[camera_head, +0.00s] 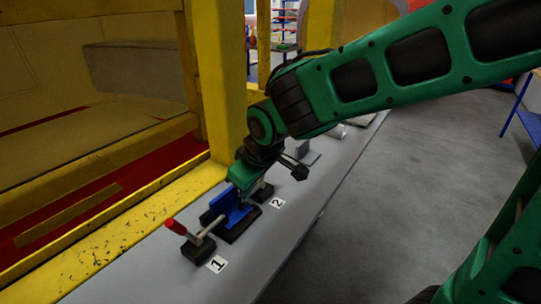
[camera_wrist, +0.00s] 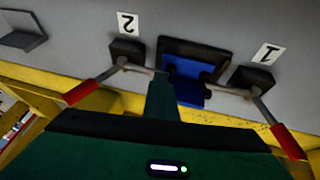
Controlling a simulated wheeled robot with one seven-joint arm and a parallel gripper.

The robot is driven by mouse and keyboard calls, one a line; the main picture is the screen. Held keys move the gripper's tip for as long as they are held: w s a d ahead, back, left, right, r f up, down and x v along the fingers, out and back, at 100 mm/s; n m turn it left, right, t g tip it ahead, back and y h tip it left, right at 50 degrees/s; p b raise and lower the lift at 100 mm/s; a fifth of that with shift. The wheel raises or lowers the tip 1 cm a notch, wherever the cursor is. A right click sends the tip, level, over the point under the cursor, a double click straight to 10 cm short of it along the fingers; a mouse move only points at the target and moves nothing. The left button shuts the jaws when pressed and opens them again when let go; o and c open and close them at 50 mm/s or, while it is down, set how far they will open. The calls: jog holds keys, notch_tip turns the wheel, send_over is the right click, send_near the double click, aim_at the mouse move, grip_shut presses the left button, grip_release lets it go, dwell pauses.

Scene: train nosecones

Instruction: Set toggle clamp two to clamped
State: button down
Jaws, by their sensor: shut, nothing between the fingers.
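Toggle clamp two is mostly hidden behind my gripper in the head view, where its black base (camera_head: 263,191) shows by the label 2. In the wrist view its base (camera_wrist: 127,50) is at left, its red handle (camera_wrist: 92,89) points down-left, and its metal arm reaches toward the blue part (camera_wrist: 187,82). My gripper (camera_head: 241,184) is shut and empty. Its narrow green fingers (camera_wrist: 161,82) overlap the end of clamp two's arm beside the blue part; I cannot tell whether they touch. The blue part stands upright in a black holder (camera_head: 235,233).
Toggle clamp one (camera_head: 198,248), with a red handle (camera_head: 176,227), stands on the blue part's other side, its arm toward the part. A yellow frame (camera_head: 226,90) rises close behind the grey bench (camera_head: 150,270). Grey parts (camera_head: 308,155) lie farther along the bench.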

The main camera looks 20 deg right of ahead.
jog(key=shift+s+a+f+g, duration=0.3)
jog(key=shift+s+a+f, duration=0.3)
jog(key=shift+s, duration=0.2)
jog(key=shift+w+d+r, duration=0.1)
jog(key=shift+w+r, duration=0.15)
jog(key=shift+r, duration=0.3)
jog(key=r, duration=0.1)
jog(key=d+r, duration=0.1)
jog(key=r, duration=0.1)
jog(key=shift+w+r, duration=0.1)
jog(key=shift+w, duration=0.05)
jog(key=s+a+r, duration=0.1)
jog(key=s+r, duration=0.6)
jog(key=shift+a, duration=0.3)
